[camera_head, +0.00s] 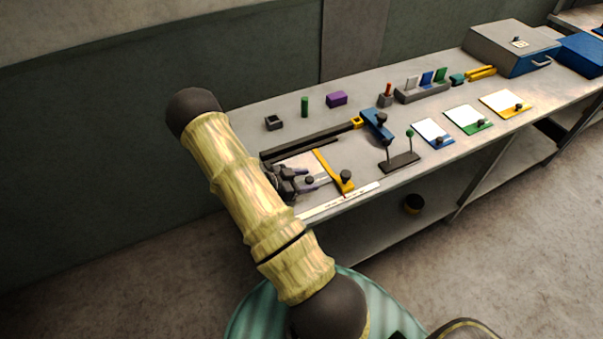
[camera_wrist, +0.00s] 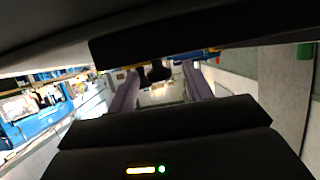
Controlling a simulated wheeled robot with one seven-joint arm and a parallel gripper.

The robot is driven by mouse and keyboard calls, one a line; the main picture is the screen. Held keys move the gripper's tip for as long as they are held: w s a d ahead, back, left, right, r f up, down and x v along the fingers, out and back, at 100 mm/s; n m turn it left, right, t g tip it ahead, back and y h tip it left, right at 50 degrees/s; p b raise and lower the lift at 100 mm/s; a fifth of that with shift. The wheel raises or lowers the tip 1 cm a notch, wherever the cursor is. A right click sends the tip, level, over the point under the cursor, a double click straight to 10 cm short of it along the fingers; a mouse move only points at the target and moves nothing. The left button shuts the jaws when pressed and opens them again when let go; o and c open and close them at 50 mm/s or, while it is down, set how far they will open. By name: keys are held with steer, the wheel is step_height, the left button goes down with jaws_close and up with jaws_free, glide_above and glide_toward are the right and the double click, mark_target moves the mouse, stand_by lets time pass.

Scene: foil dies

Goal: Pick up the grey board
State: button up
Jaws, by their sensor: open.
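A pale grey flat surface (camera_head: 300,161), which may be the grey board, shows on the bench beside my gripper. Its outline is partly hidden by my arm and gripper, so I cannot tell its full shape. My gripper (camera_head: 322,181) is open, low over the front left part of the bench, pointing right towards a yellow bar (camera_head: 332,170) and small black knobs. In the wrist view my two purplish fingers (camera_wrist: 160,70) stand apart. A dark knob-like shape (camera_wrist: 155,73) shows in the gap between them; I cannot tell whether it touches either finger.
Dark bars (camera_head: 310,141) lie behind my gripper. A white ruler-like strip (camera_head: 340,201) lies along the front edge. A black stand (camera_head: 400,162) with upright pins and blue (camera_head: 433,134), green (camera_head: 468,120) and yellow (camera_head: 505,104) framed boards lie to the right.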

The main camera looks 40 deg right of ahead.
jaws_close()
steer(key=shift+r, duration=0.1)
step_height(320, 180, up, 10)
steer(key=b, duration=0.1)
stand_by(0.5)
stand_by(0.4)
